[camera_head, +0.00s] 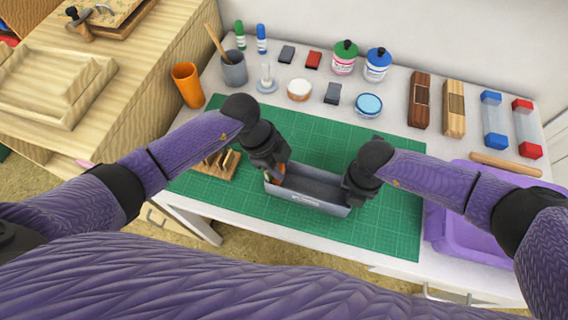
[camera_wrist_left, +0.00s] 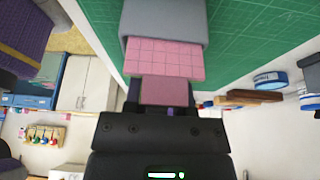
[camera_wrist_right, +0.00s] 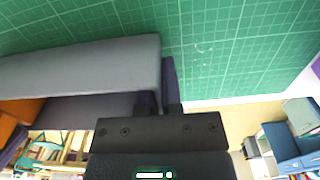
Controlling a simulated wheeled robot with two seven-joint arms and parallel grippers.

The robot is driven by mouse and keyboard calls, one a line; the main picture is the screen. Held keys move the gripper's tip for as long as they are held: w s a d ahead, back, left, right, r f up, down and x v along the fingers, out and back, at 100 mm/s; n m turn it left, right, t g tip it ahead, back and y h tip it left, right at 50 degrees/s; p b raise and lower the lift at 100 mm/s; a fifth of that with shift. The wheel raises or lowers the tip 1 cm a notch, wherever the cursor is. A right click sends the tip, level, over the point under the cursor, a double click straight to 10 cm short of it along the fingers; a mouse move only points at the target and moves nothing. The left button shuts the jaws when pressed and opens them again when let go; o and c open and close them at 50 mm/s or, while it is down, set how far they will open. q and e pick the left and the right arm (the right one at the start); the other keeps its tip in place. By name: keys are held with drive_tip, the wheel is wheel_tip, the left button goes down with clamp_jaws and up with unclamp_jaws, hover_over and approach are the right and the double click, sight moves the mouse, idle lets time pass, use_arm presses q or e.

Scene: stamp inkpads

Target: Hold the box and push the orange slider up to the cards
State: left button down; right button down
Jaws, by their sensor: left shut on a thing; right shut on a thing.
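The open grey box (camera_head: 310,203) lies on the green mat with its long side facing me. An orange part (camera_wrist_right: 15,115) shows beyond that wall. I cannot make out any cards.
A wooden slotted rack (camera_head: 217,166) is left of the box. A purple tray (camera_head: 475,235) stands at the right. Ink jars, inkpads and stamps line the back of the table. The green mat (camera_head: 390,225) is clear right of the box.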

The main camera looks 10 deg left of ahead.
use_arm(q)
drive_tip(key=c, duration=0.7)
unclamp_jaws()
drive_tip(key=shift+a, duration=0.15)
drive_tip(key=v, duration=0.3)
drive_tip(key=d+v, duration=0.1)
drive_tip(key=v, duration=0.3)
drive_tip(key=d+v, duration=0.1)
drive_tip(key=v, duration=0.2)
drive_tip(key=shift+v, duration=0.8)
drive_tip(key=x, duration=1.1)
drive_tip(key=shift+s+d+f, duration=0.1)
drive_tip(key=shift+f, duration=0.15)
